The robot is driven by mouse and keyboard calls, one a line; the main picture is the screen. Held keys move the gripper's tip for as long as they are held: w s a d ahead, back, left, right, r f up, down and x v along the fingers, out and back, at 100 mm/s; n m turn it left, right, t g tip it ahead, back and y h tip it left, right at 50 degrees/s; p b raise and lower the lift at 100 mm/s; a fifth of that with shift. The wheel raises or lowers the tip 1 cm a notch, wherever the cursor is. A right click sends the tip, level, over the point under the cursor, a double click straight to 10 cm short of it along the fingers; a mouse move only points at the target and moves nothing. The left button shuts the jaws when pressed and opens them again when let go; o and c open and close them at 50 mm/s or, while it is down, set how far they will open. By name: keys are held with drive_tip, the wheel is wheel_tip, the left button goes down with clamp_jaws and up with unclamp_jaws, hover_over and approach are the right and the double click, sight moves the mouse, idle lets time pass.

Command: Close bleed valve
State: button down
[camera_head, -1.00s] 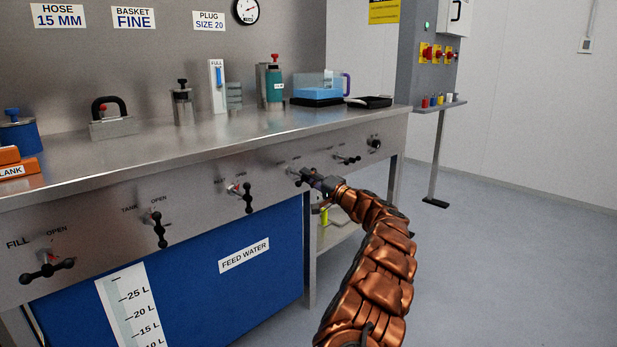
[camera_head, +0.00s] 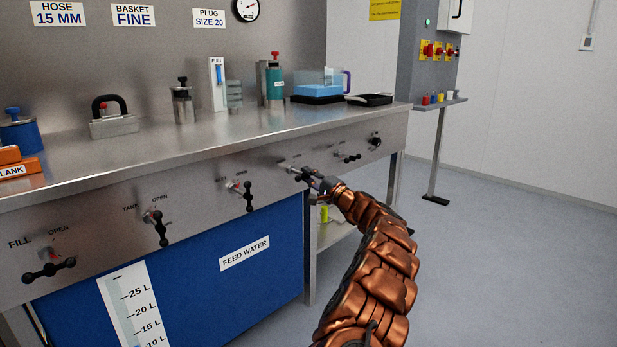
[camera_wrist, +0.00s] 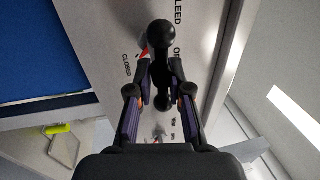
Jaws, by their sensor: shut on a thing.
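The bleed valve's black handle (camera_wrist: 161,72) with ball ends is on the front panel, in the wrist view under the partly seen word BLEED. A red pointer (camera_wrist: 145,52) shows at its left, on the side of the word CLOSED; the exact direction of the pointer is partly hidden. My gripper (camera_wrist: 160,90) has a finger on each side of the handle and is shut on it. In the head view my gripper (camera_head: 314,181) is at the panel, and the bleed valve (camera_head: 297,171) is partly hidden by it.
Other valve handles line the panel: the fill (camera_head: 48,270), the tank (camera_head: 157,226) and one beside it (camera_head: 243,195) to the left, and others (camera_head: 347,157) to the right. A blue feed water tank (camera_head: 210,285) is below. The floor (camera_head: 510,260) at right is clear.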

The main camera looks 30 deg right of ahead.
drive_tip(key=shift+a+r, duration=0.15)
drive_tip(key=shift+r, duration=0.35)
drive_tip(key=c, duration=1.2)
unclamp_jaws()
drive_tip(key=shift+f, duration=0.2)
drive_tip(key=shift+v, duration=6.05)
drive_tip(key=shift+f, duration=0.1)
